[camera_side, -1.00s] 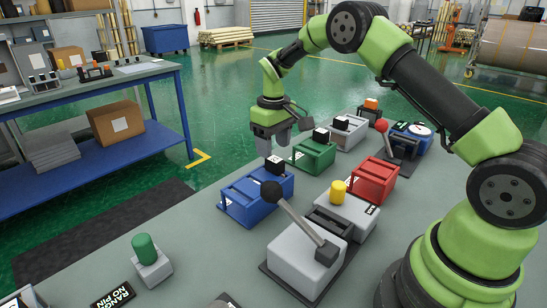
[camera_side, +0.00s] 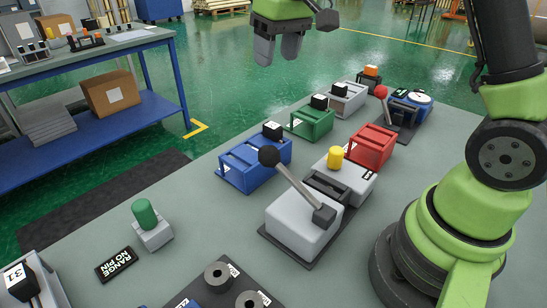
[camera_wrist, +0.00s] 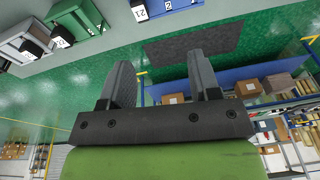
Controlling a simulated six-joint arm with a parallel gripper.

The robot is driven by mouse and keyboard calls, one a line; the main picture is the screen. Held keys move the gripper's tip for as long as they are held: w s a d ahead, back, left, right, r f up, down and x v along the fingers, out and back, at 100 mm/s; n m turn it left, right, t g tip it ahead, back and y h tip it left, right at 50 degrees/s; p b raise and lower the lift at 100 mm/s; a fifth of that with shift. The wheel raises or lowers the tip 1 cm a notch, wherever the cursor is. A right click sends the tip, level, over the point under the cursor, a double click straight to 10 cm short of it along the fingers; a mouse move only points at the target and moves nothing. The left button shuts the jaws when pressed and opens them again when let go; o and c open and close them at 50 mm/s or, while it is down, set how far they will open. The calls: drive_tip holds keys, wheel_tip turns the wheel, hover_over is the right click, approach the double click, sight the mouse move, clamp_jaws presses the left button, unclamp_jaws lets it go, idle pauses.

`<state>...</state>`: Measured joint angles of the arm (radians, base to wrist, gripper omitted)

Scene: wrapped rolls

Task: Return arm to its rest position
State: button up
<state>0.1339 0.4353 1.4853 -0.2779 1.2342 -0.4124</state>
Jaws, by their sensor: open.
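My gripper (camera_side: 278,48) is high at the top of the side view, above the far edge of the work table and clear of everything on it. Its two grey fingers are spread apart with nothing between them. The wrist view also shows the gripper (camera_wrist: 165,85) open and empty, with green floor and a dark mat beyond the fingers. My arm rises at the right of the side view, and its upper part is cut off by the top edge.
The work table (camera_side: 215,215) bears a blue box (camera_side: 250,165), a green box (camera_side: 312,122), a red box (camera_side: 370,147) and a grey lever unit (camera_side: 300,222). A green knob (camera_side: 145,213) stands at the left. A blue bench (camera_side: 85,155) is behind.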

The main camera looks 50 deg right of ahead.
drive_tip(key=s+a+r+m+t, duration=0.1)
drive_tip(key=s+a+r, duration=0.15)
drive_tip(key=s, duration=0.35)
drive_tip(key=s+a+r+t, duration=0.2)
drive_tip(key=s+r, duration=0.2)
drive_tip(key=s, duration=0.1)
drive_tip(key=s+a+f+m+t+y, duration=0.1)
drive_tip(key=s+a+m+t, duration=0.1)
drive_tip(key=s, duration=0.8)
drive_tip(key=shift+s+f+y, duration=0.15)
drive_tip(key=shift+f+y, duration=0.15)
drive_tip(key=shift+f, duration=0.1)
